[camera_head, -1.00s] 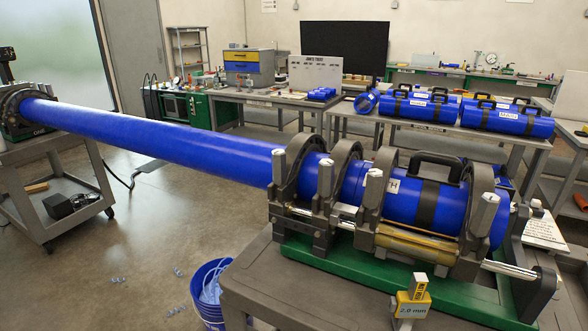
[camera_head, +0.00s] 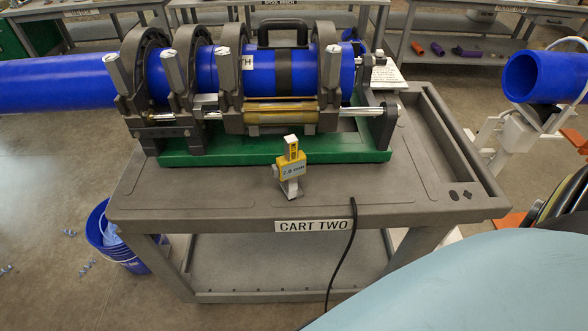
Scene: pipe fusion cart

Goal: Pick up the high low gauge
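The high low gauge (camera_head: 291,170) is a small yellow and grey tool with a "2.0 mm" label. It stands on the grey top of cart two (camera_head: 225,192), near the front edge and in front of the green base (camera_head: 340,147) of the fusion machine. Its upper yellow part points up and its grey foot is toward me. Nothing is touching it from above. Neither of my grippers is in view.
The fusion machine's grey clamps (camera_head: 222,85) hold a long blue pipe (camera_head: 60,83) behind the gauge. A black cable (camera_head: 352,240) hangs over the cart's front edge. A blue bucket (camera_head: 108,240) stands at left. Another blue pipe (camera_head: 545,75) is at right. The cart top around the gauge is clear.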

